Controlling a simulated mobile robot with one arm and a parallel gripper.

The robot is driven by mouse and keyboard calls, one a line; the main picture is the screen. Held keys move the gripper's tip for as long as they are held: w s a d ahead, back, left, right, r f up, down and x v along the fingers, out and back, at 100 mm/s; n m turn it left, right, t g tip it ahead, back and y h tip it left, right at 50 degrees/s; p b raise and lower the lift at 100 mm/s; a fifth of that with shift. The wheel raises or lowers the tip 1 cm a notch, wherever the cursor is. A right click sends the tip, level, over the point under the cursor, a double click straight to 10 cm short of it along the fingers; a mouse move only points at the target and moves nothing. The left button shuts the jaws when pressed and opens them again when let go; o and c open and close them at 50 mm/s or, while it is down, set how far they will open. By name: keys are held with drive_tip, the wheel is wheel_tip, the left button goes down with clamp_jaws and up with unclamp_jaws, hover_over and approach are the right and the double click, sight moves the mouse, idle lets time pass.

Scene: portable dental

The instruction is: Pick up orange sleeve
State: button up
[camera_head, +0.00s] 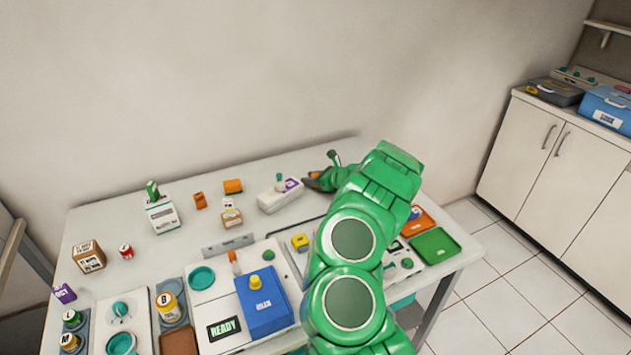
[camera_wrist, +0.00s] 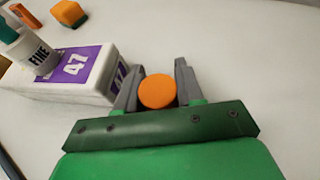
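The orange sleeve shows in the wrist view as a round orange end (camera_wrist: 157,91) between the two grey fingers of my gripper (camera_wrist: 159,80). It fills the gap, and both fingers appear to touch its sides, so the gripper looks shut on it. In the head view my gripper (camera_head: 318,180) is low over the back right of the table, just right of a white box with a purple label (camera_head: 279,198). My green arm and dark fingers hide most of the sleeve there. Whether it rests on the table or is lifted is unclear.
The table right of my gripper looks clear in the wrist view.

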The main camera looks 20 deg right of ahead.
drive_tip(key=shift+c, duration=0.8)
drive_tip(key=shift+r, duration=0.1)
